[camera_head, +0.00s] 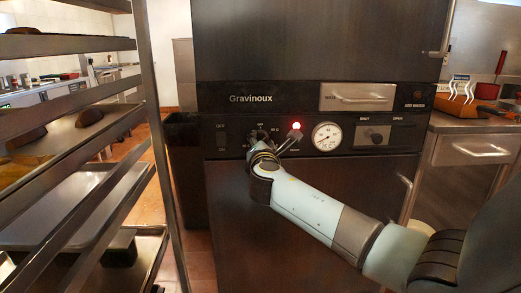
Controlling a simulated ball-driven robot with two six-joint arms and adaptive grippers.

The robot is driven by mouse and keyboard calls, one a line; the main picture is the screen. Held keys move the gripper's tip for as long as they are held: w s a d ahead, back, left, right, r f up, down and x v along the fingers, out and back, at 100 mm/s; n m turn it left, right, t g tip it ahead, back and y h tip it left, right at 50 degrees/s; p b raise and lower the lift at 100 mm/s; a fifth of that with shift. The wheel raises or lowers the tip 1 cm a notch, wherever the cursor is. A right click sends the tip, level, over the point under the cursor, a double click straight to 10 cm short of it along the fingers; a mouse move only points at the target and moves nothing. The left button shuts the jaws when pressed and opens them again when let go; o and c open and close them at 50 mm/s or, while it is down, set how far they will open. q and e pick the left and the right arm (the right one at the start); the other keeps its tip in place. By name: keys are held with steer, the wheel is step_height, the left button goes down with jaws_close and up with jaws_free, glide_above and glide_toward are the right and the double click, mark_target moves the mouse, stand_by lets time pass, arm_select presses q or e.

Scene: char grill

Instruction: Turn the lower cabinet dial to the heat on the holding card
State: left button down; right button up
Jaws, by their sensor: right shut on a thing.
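The dark cabinet (310,200) stands in the middle of the head view, with a black control panel (395,135) between its upper and lower doors. My right gripper (266,141) reaches up to the left part of this panel and is shut on the lower cabinet dial (260,133). The gripper hides most of the dial, and its pointer cannot be made out. Small markings show above and beside it, too small to read surely. A round white gauge (327,136) sits right of the gripper. No holding card can be made out. My left gripper is out of view.
A red lamp (296,125) glows just above the gripper. A switch (221,138) is at the panel's left. A small drawer (357,97) is above the gauge. A metal tray rack (160,150) stands at left, and a counter (475,123) at right.

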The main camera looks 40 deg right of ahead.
steer(key=shift+f+m+b, duration=0.1)
steer(key=shift+m+b, duration=0.45)
steer(key=shift+m, duration=0.55)
steer(key=o, duration=1.2)
steer(key=shift+c, duration=0.2)
steer(key=v, duration=1.2)
